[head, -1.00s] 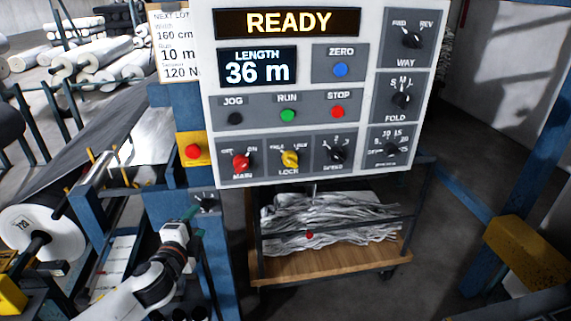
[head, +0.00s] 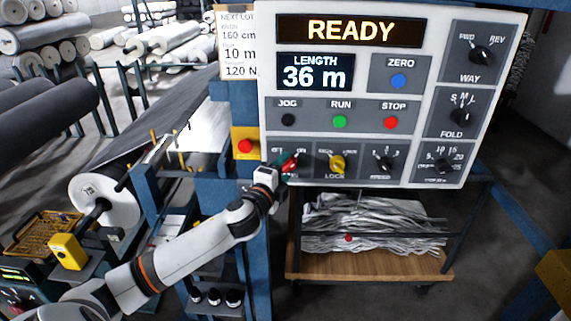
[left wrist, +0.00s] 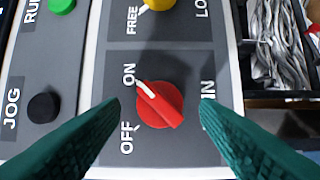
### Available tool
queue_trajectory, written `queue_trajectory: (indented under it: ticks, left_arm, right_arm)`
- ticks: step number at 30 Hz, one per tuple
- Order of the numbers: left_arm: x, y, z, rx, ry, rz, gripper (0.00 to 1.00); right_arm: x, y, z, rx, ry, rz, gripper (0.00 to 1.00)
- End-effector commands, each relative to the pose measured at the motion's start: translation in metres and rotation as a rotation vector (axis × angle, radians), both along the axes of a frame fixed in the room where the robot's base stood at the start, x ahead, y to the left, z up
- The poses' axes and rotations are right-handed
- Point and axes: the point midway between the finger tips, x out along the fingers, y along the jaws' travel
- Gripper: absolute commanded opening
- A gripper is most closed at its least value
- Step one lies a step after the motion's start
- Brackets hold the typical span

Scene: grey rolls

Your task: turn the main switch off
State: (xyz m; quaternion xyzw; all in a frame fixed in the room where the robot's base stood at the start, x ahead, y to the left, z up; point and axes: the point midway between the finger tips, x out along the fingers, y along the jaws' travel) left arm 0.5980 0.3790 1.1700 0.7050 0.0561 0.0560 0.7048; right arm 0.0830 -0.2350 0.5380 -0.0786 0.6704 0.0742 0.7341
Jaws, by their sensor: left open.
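The main switch is a red rotary knob (head: 290,162) at the lower left of the white control panel (head: 427,110). In the left wrist view the red knob (left wrist: 168,108) has a white mark that points toward the ON label; the OFF label is on the other side. My left gripper (head: 279,170) is in front of the knob and partly hides it and its labels in the head view. Its teal fingers (left wrist: 159,106) are open, one on each side of the knob with visible gaps. My right gripper is not in view.
The yellow lock knob (head: 337,163) sits just right of the main switch. A red button on a yellow box (head: 245,146) is close on the left. Run (head: 340,121), jog and stop buttons are above. The display (head: 350,31) reads READY. A cart with grey fabric (head: 375,225) stands below.

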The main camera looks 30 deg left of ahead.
Motion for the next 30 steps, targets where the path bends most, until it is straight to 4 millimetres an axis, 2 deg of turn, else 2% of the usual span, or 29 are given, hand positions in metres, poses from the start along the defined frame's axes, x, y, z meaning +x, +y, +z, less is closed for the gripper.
queue_trajectory:
  ticks: [4,13,14,21,30]
  left_arm:
    - [0.0105,0.0014,0.0008,0.000,-0.001,-0.001,0.56]
    - [0.0125,0.0014,-0.0005,0.000,0.000,-0.002,0.56]
    - [0.0125,0.0014,-0.0004,0.000,0.000,-0.002,0.53]
    - [0.0123,0.0016,-0.0004,0.000,0.001,-0.001,0.14]
    - [0.0122,0.0014,-0.0039,-0.030,-0.016,-0.001,0.12]
  right_arm:
    - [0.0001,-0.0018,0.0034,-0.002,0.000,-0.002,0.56]
    - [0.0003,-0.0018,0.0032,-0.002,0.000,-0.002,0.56]
    - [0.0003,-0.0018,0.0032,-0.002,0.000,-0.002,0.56]
    - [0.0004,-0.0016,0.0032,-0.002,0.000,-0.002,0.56]
    - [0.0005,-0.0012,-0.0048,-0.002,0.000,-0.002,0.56]
